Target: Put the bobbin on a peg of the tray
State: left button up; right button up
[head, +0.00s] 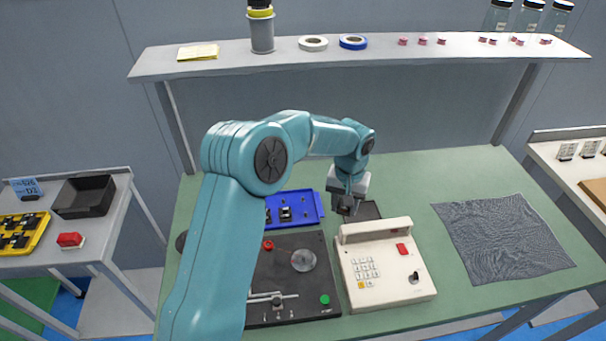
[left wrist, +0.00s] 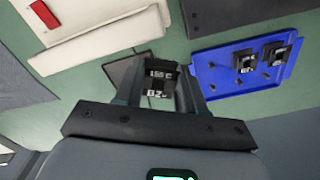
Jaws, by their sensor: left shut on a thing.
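My left gripper (head: 346,206) is shut on a dark bobbin (left wrist: 158,86) with a pale printed label, which shows between the fingers in the left wrist view. In the head view the held bobbin is small and dark at the fingertips. The blue tray (head: 312,207) lies on the green bench just left of the gripper. In the left wrist view the tray (left wrist: 226,84) is to the right of the held bobbin, apart from it. Two dark bobbins stand on it, one nearer (left wrist: 245,62) and one farther right (left wrist: 276,54); several small pegs are bare. My right gripper is out of view.
A cream keypad unit (head: 385,265) stands in front of the gripper, and a black machine base (head: 290,285) is in front of the tray. A dark flat pad (head: 369,211) lies beside the gripper. A grey cloth (head: 503,238) lies right. A shelf (head: 230,62) spans the back.

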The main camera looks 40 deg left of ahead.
pick_arm(q)
jog(key=a+f+n, duration=0.1)
jog(key=a, duration=0.4)
jog(key=w+a+f+n, duration=0.1)
jog(key=a+f+n, duration=0.1)
jog(key=a, duration=0.3)
jog(key=a+f+n, duration=0.1)
jog(key=a+n, duration=0.1)
jog(key=a, duration=0.3)
jog(key=shift+w+a+f, duration=0.15)
jog(key=shift+w+a, duration=0.1)
jog(key=shift+a, duration=0.15)
notch_tip(320, 180, down, 3)
jog(key=shift+w+r+b, duration=0.1)
jog(key=shift+w+b, duration=0.05)
jog(key=shift+b, duration=0.55)
jog(key=shift+f, duration=0.35)
jog(key=shift+f, duration=0.1)
